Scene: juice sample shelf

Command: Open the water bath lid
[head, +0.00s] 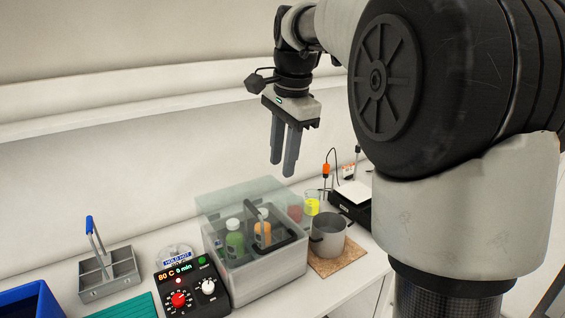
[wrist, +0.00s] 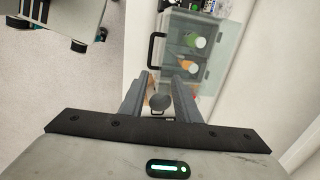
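The water bath (head: 262,284) is a grey box on the bench with a clear lid (head: 222,197), which looks closed. A black bar handle (head: 287,240) is on the lid's near side. A green bottle (head: 235,240) and an orange bottle (head: 262,230) show through the lid. In the wrist view the handle (wrist: 152,48) stands out from the left edge of the clear lid (wrist: 176,22). My gripper (head: 283,168) is above the bath, pointing down, apart from lid and handle. Its fingers are apart with nothing between them; they also show in the wrist view (wrist: 164,78).
A grey caddy (head: 110,275) and blue bin (head: 30,300) are farther left.

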